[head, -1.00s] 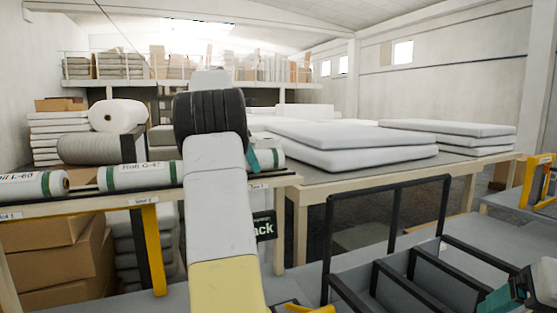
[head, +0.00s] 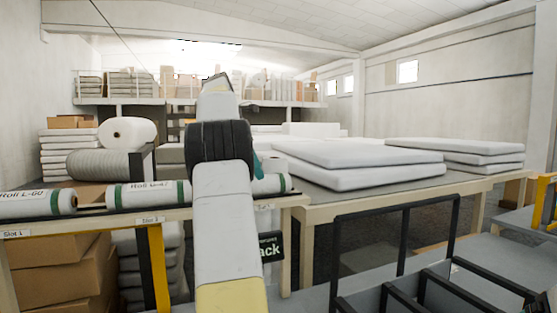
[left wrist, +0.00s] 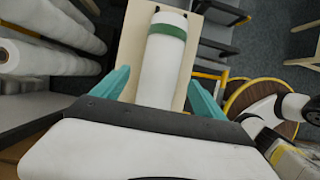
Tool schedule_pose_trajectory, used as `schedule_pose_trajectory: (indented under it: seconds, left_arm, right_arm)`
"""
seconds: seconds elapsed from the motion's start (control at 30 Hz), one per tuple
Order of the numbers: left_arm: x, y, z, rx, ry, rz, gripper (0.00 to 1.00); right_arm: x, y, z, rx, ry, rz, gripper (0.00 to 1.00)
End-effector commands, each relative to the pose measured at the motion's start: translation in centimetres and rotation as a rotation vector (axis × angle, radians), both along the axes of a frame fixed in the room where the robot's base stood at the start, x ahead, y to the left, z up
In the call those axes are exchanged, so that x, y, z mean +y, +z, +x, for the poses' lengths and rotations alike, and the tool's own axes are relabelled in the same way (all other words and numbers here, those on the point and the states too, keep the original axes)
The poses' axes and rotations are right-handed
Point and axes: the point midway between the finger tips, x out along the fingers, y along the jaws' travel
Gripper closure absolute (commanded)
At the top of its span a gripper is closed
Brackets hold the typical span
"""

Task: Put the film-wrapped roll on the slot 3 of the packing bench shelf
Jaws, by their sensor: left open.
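A white roll with a green band (head: 270,184) lies on the packing bench shelf (head: 95,222), right of the rolls by the Slot 1 and Slot 2 labels. My arm hides its left part, and its own label cannot be read. In the left wrist view the white roll (left wrist: 163,65) lies on pale wood between my teal fingers. My left gripper (left wrist: 158,77) is open, a finger on each side of the roll, with gaps showing. In the head view only a bit of teal finger shows past my arm. My right gripper is not in view.
Roll L-60 (head: 38,203) and Roll L-47 (head: 148,194) lie on the shelf to the left. A dark upright divider (head: 143,165) stands behind them. White slabs (head: 355,163) lie on the table at right. A black-framed cart (head: 395,212) stands in front. Cardboard boxes (head: 60,265) sit below.

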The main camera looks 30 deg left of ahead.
Motion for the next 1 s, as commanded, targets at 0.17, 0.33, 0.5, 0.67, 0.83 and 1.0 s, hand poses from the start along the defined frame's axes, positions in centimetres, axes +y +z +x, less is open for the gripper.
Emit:
schedule_pose_trajectory:
  seconds: [0.17,0.33,0.5,0.67,0.83,1.0]
  left_arm:
    - [0.7,2.0,-0.6,-0.001,0.000,0.001,0.17]
    - [0.8,3.0,-0.9,0.001,-0.001,0.001,0.17]
    - [0.9,3.4,-1.2,0.002,-0.001,0.001,0.17]
    - [0.7,3.6,-1.2,-0.001,-0.008,0.002,0.17]
    - [-1.4,4.4,-0.9,-0.047,-0.116,0.037,0.17]
    - [-5.9,5.1,-1.0,-0.140,-0.358,0.127,0.17]
  right_arm:
    - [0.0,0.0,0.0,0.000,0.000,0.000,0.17]
    - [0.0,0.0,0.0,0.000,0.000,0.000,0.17]
    - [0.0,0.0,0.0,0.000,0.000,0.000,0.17]
    - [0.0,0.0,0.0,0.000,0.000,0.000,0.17]
    - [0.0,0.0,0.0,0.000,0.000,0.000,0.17]
    - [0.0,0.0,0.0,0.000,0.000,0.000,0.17]
